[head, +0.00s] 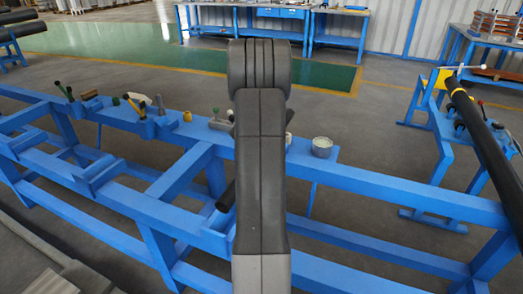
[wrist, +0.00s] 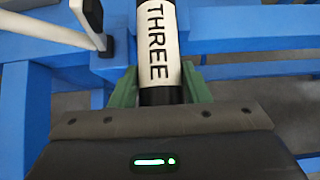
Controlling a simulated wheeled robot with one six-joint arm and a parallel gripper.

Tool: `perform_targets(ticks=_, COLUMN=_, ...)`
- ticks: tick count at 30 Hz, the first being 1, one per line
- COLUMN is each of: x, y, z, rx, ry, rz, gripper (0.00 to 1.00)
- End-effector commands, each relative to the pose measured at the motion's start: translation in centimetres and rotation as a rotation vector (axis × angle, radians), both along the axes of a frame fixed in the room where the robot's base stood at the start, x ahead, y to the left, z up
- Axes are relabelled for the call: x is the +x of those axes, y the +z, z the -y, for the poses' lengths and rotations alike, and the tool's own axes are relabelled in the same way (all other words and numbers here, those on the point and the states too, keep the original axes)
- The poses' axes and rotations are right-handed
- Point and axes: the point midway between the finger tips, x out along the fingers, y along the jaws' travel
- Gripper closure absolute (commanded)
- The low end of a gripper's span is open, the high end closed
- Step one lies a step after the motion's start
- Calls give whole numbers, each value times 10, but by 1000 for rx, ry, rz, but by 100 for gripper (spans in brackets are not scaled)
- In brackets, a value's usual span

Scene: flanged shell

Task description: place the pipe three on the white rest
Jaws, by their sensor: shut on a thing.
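Pipe three is a black pipe with a white label (wrist: 158,45) reading THREE, running up the middle of the wrist view. My gripper (wrist: 160,92) has its green fingers shut on the pipe just below the label. A white bar with an upright bracket (wrist: 88,22) stands left of the pipe at the top left; I cannot tell whether it is the white rest. In the head view my arm hides the gripper and most of the held pipe. A dark pipe end (head: 226,196) shows left of my arm, beside the blue frame.
A long blue frame (head: 390,196) crosses the head view, with small tools and cups (head: 322,146) on its far rail. Another black pipe (head: 485,140) with a yellow band lies on a blue stand (head: 428,130) at the right. Blue workbenches (head: 280,25) stand far back.

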Motion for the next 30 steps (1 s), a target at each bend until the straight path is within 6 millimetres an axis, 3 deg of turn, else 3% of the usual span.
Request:
perform_targets(ticks=7, x=1, y=-19, z=0, rx=-1, ry=1, rz=5, gripper=100)
perform_targets(ticks=16, x=1, y=-58, z=-1, rx=0, ry=2, rz=5, gripper=100)
perform_targets(ticks=30, x=1, y=-64, z=0, rx=0, ry=2, rz=6, gripper=100)
